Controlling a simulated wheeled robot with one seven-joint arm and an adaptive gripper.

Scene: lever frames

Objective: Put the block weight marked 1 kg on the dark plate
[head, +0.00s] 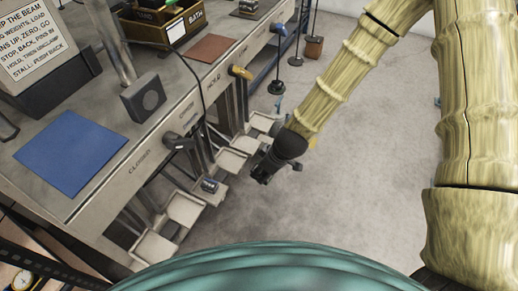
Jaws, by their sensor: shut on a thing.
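My gripper (265,174) is a dark shape at the end of my yellow-ribbed arm, low beside the bench front, right of the pale trays. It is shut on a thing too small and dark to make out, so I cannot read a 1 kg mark. A small grey block-like thing (209,185) sits near a pale tray (185,209), left of my gripper and apart from it; its mark is unreadable. I cannot tell for sure which surface is the dark plate.
The grey bench (105,180) runs along the left, with a blue mat (70,151), a dark box (143,98), a brown mat (212,48) and a wooden bin (165,32). The floor (365,190) at right is clear.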

